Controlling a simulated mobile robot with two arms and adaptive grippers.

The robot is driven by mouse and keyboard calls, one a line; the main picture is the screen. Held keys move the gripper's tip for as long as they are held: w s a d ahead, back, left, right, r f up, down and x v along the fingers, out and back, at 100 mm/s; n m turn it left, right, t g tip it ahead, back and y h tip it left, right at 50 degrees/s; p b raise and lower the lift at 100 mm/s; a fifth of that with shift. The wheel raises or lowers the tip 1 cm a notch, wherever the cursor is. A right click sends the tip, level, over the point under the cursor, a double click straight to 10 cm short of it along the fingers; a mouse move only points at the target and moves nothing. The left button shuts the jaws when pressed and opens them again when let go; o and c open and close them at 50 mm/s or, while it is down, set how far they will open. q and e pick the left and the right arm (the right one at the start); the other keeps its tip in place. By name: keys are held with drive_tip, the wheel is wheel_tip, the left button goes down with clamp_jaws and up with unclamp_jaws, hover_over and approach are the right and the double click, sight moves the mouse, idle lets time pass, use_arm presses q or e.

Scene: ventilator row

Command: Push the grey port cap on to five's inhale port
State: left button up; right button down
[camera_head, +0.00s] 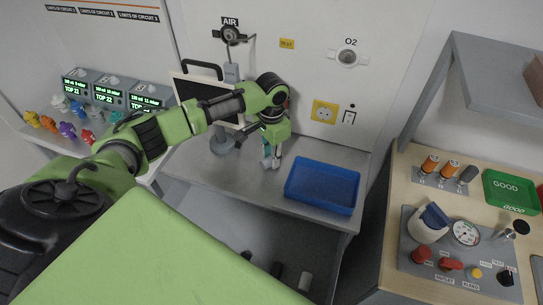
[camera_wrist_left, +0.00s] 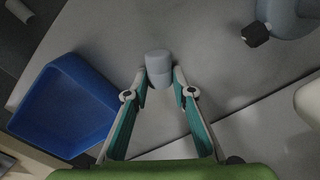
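The grey port cap (camera_wrist_left: 158,66) shows in the left wrist view as a small light-grey cylinder between the fingertips of my left gripper (camera_wrist_left: 160,80). A fingertip lies close on each side of it; I cannot tell whether both press on it. In the head view my left gripper (camera_head: 270,159) points down low over the grey bench, left of the blue tray. The cap is hard to make out there. Three ventilators with green displays (camera_head: 109,93) stand at the left; I cannot read which is five or see its inhale port clearly. My right gripper is not in view.
The blue tray (camera_head: 321,187) looks empty; it also shows in the left wrist view (camera_wrist_left: 62,105). A round grey stand (camera_head: 222,143) and a screen (camera_head: 195,90) are behind my left arm. Several coloured figures stand at the left. A panel with knobs (camera_head: 455,250) is at the right.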

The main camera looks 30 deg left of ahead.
use_arm(q)
drive_tip(key=shift+o, duration=1.4)
drive_tip(key=shift+r, duration=0.1)
wheel_tip(320, 180, up, 20)
drive_tip(key=p, duration=1)
drive_tip(key=shift+f, duration=0.2)
